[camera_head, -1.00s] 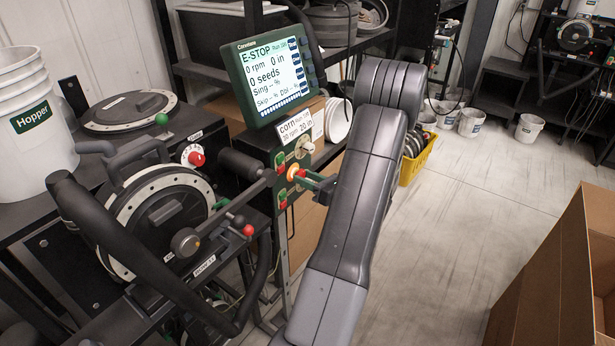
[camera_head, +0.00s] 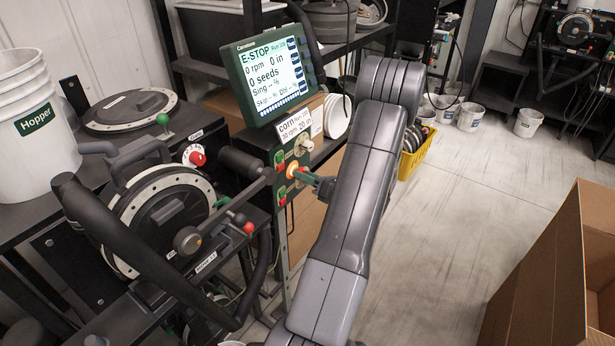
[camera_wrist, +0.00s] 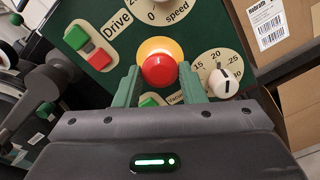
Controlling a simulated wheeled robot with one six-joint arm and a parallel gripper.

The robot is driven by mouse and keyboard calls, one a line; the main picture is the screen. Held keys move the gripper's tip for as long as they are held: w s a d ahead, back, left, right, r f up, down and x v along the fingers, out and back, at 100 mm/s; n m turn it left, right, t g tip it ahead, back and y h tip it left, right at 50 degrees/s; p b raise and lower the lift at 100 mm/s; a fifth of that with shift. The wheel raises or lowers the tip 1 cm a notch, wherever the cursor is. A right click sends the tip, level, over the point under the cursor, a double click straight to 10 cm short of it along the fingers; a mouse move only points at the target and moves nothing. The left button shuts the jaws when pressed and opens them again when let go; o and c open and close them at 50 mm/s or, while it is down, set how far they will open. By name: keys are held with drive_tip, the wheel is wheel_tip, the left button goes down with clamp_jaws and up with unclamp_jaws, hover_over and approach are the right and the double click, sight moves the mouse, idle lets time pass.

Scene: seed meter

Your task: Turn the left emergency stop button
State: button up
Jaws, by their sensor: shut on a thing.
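A red emergency stop button (camera_wrist: 159,70) with a yellow collar sits on the green control panel (camera_wrist: 103,38) in the wrist view. It also shows small, with its orange-yellow collar (camera_head: 292,170), on the panel's front in the head view. My gripper (camera_wrist: 159,75) has its two green fingers on either side of the red cap and is shut on it. In the head view my gripper (camera_head: 304,174) meets the panel from the right, and the fingers partly hide the button. Whether the cap has turned cannot be told.
Red and green drive buttons (camera_wrist: 88,47) lie left of the button, and a white vacuum knob (camera_wrist: 222,82) lies close right. The E-STOP screen (camera_head: 270,72) stands above. A black seed meter (camera_head: 165,215) is left; a cardboard box (camera_head: 560,260) stands right.

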drive_tip(key=shift+r, duration=0.1)
drive_tip(key=o, duration=1)
drive_tip(key=shift+w+a, duration=0.1)
drive_tip(key=b+v, duration=0.3)
drive_tip(key=v, duration=1.1)
drive_tip(key=shift+a, duration=0.1)
drive_tip(key=p+x, duration=0.2)
drive_tip(key=x, duration=1.1)
drive_tip(key=shift+w+a+p, duration=0.25)
drive_tip(key=shift+a+p, duration=0.05)
drive_tip(key=shift+p, duration=0.1)
drive_tip(key=shift+d, duration=0.1)
